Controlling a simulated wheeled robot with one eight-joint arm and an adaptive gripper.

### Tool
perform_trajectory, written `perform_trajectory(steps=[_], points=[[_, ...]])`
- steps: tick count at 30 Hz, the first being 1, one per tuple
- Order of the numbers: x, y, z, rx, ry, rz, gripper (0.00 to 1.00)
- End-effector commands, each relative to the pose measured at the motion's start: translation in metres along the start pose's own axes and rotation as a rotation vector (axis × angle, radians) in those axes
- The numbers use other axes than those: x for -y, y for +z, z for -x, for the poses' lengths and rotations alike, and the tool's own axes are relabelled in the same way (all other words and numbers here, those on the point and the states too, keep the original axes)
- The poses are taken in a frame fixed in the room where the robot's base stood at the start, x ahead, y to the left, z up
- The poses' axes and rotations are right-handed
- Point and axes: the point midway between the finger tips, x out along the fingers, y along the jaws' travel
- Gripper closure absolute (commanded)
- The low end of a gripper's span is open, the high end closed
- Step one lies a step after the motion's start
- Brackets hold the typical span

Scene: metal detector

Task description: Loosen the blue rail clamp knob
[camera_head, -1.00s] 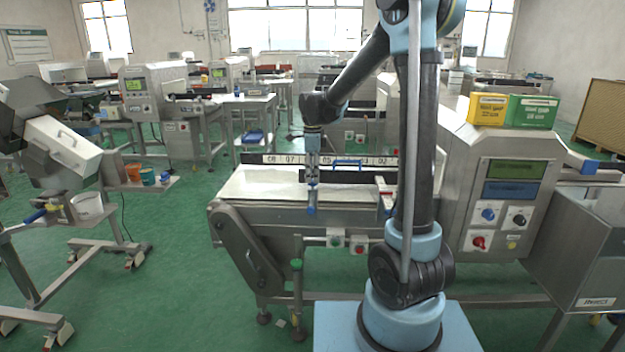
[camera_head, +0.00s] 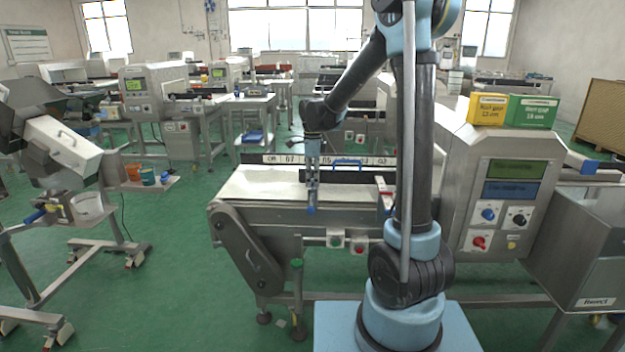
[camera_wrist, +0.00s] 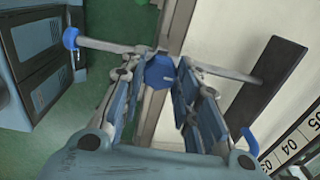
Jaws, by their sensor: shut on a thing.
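The blue rail clamp knob (camera_wrist: 158,72) sits between my gripper's two fingers in the wrist view. In the head view the knob (camera_head: 311,210) shows as a small blue piece just below the fingertips, at the front edge of the conveyor. My gripper (camera_head: 312,192) points down from the arm and is shut on the knob. The fingers hide the sides of the knob, so its exact angle cannot be told.
The pale conveyor belt (camera_head: 262,184) lies behind the knob. A numbered scale strip (camera_wrist: 297,140) and a dark bar (camera_wrist: 262,85) lie nearby. Green (camera_head: 337,233) and red (camera_head: 359,248) buttons are below the rail. The detector cabinet (camera_head: 462,185) stands right, with yellow and green boxes on top.

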Motion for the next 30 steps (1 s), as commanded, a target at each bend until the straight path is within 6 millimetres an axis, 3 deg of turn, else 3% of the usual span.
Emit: perform_trajectory(steps=[11,30], points=[[0.0021,0.0000,0.0003,0.000,-0.002,0.149,0.95],[0.0029,0.0000,0.0005,0.000,-0.003,0.740,0.95]])
